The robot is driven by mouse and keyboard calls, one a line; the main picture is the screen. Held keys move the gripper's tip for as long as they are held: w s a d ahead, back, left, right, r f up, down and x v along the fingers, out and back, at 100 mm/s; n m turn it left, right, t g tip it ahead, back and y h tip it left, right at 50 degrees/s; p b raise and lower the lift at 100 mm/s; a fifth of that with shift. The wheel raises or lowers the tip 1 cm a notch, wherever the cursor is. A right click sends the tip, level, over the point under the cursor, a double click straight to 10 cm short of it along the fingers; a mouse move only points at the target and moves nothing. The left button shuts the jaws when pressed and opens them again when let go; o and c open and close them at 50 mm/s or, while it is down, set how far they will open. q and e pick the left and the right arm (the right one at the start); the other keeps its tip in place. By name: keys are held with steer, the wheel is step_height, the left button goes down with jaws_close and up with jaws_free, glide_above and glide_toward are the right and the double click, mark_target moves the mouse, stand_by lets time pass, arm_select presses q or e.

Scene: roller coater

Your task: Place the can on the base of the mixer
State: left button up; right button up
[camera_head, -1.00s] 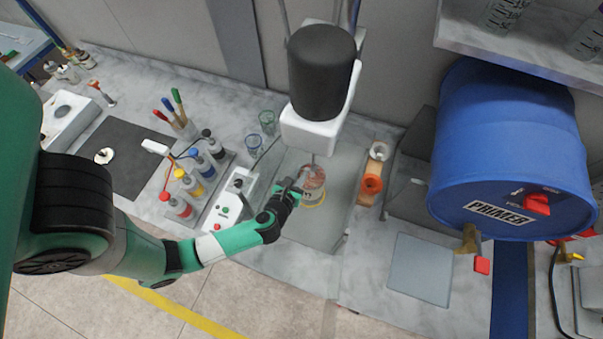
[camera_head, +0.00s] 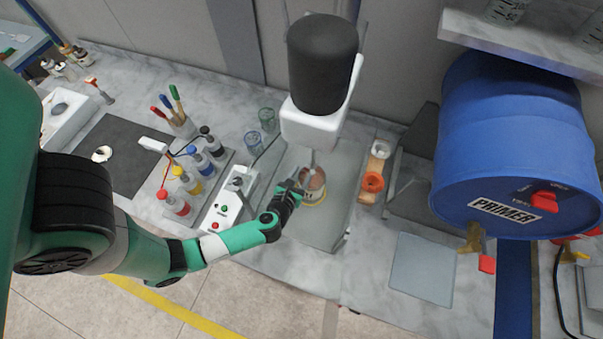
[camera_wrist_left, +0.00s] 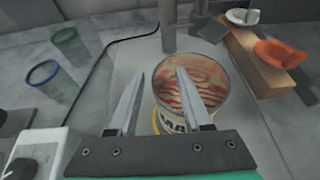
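The can (camera_head: 314,184), open at the top with reddish streaked contents, stands upright on the grey base of the mixer (camera_head: 316,226), below the mixer's white head with its black cover (camera_head: 322,64). My left gripper (camera_head: 297,186) is at the can's left side. In the left wrist view its two fingers (camera_wrist_left: 158,98) are spread apart, the right one overlapping the can's near side; contact cannot be told. My right gripper is not in view.
A white control box (camera_head: 230,204) and several coloured bottles (camera_head: 190,180) stand left of the mixer. Two glasses (camera_head: 260,130) stand behind. A wooden block with orange cup (camera_head: 372,182) and a blue primer drum (camera_head: 510,140) are to the right.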

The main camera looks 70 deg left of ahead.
arm_select(q)
steer(key=p+v, duration=0.1)
steer(key=v, duration=1.1)
